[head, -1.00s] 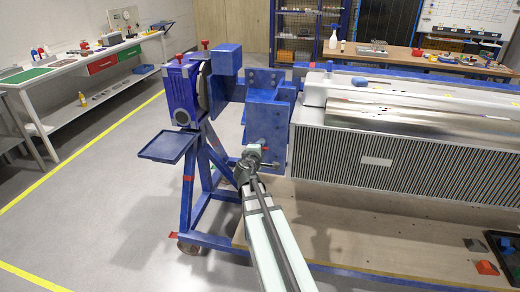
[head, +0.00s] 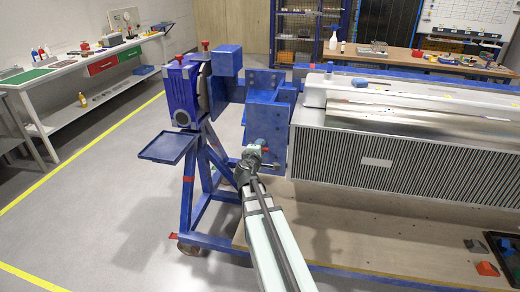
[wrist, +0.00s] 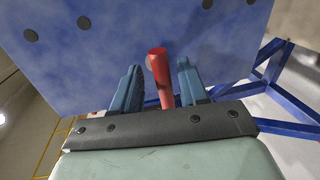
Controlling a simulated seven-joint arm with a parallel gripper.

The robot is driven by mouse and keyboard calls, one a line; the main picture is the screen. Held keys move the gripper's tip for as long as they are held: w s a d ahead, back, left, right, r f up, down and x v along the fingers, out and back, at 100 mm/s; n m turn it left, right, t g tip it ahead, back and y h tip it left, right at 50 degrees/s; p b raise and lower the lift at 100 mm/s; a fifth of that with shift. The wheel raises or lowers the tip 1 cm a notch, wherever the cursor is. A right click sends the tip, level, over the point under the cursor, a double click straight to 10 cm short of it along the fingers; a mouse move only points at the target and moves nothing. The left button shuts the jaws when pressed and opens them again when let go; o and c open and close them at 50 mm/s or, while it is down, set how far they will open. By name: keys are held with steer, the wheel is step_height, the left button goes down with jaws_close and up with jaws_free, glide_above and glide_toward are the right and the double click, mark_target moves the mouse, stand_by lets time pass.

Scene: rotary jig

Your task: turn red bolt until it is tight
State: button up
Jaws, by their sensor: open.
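The red bolt (wrist: 160,75) shows in the wrist view in front of the blue plate (wrist: 120,35). It stands between the two fingers of my gripper (wrist: 157,88). The fingers are apart on either side of it, with a visible gap on each side. In the head view my gripper (head: 250,163) is at the lower part of the blue bracket (head: 266,125) of the jig.
The blue jig stand (head: 190,205) with a small blue tray (head: 167,147) is left of my gripper. A long ribbed metal unit (head: 400,175) lies to the right. Red knobs (head: 206,44) top the jig. Floor at the left is clear.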

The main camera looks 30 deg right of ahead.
steer(key=v, duration=0.7)
steer(key=shift+a+r, duration=0.1)
steer(key=shift+a, duration=0.05)
stand_by(0.4)
